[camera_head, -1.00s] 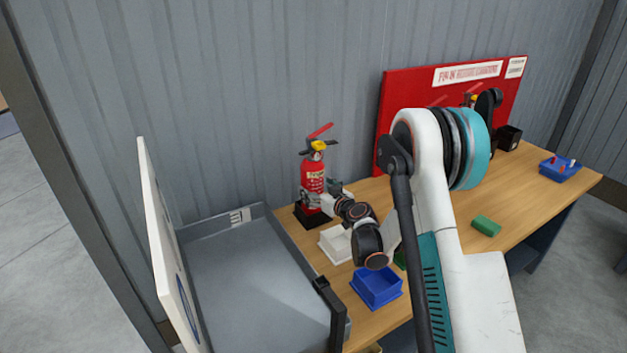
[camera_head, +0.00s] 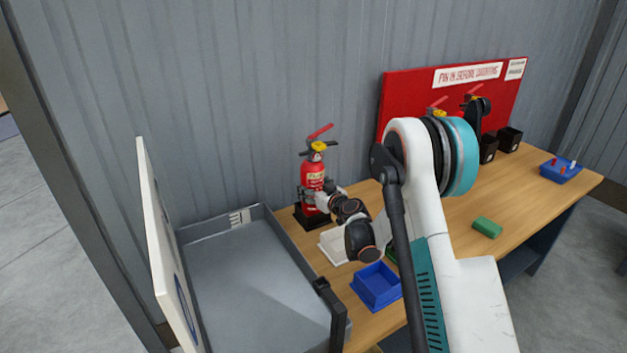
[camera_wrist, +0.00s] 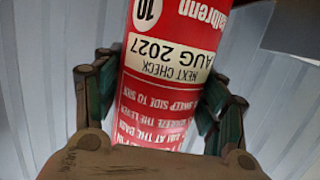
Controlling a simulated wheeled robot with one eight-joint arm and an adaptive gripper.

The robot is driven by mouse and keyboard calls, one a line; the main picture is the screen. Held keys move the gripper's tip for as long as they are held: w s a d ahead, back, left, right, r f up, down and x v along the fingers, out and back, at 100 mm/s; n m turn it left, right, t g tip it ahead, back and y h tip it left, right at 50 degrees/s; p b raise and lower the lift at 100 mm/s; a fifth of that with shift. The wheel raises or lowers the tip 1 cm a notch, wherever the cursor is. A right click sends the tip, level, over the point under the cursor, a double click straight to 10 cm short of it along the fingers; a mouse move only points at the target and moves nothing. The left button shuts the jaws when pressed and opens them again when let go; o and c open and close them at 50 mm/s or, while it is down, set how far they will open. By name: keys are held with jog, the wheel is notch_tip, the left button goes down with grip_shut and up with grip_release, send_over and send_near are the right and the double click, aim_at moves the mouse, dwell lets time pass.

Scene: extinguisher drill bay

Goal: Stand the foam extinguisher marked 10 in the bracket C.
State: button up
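The red extinguisher (camera_head: 313,178) with a yellow collar and red lever stands upright at the bench's left end. Its base is in a black holder (camera_head: 311,217); no letter on the holder is readable. In the wrist view the extinguisher (camera_wrist: 172,90) fills the middle, with a 10 in a circle and "NEXT CHECK AUG 2027". My gripper (camera_head: 322,199) is at its lower body from the right. In the wrist view my gripper's fingers (camera_wrist: 160,98) are spread on both sides of the body, looking open; contact is not clear.
A red board (camera_head: 400,95) stands at the back right, with more extinguishers and black holders (camera_head: 510,138) partly behind my arm. A white tray (camera_head: 335,246), blue bin (camera_head: 377,287), green block (camera_head: 487,227) and small blue tray (camera_head: 560,170) lie on the bench. A grey open case (camera_head: 250,275) is left.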

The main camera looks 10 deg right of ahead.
aim_at(312, 170)
jog(key=shift+r, duration=0.15)
jog(key=shift+r+p, duration=1.5)
jog(key=shift+r, duration=1.6)
